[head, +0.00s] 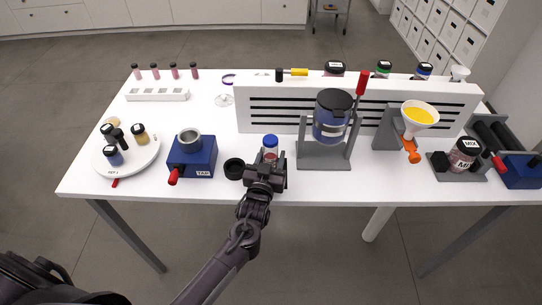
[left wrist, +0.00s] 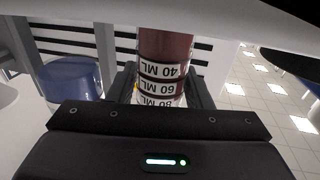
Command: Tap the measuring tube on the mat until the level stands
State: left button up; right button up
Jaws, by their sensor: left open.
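The measuring tube (head: 270,144) stands near the front middle of the table with a blue cap on top. In the left wrist view the tube (left wrist: 165,45) is dark red, with upside-down 40, 60 and 80 ML labels. My left gripper (head: 266,170) is at the tube, its fingers on either side of it, open. The fingers hide the lower part of the tube in the head view. A small round black thing (head: 234,168) lies just left of the gripper; I cannot tell whether it is the mat. My right gripper is not in view.
A blue box marked TAP (head: 191,158) with a metal cup stands left. A round white tray (head: 137,163) with jars is further left. A grey stand (head: 325,157) holding a blue jar is close on the right. A slotted white panel (head: 270,119) stands behind.

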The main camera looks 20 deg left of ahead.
pick_arm(q)
jog(key=shift+r, duration=0.1)
jog(key=c, duration=0.9)
jog(key=shift+r+p, duration=0.65)
jog(key=shift+p, duration=0.05)
jog(key=o, duration=0.9)
jog(key=shift+f, duration=0.1)
jog(key=shift+f, duration=0.1)
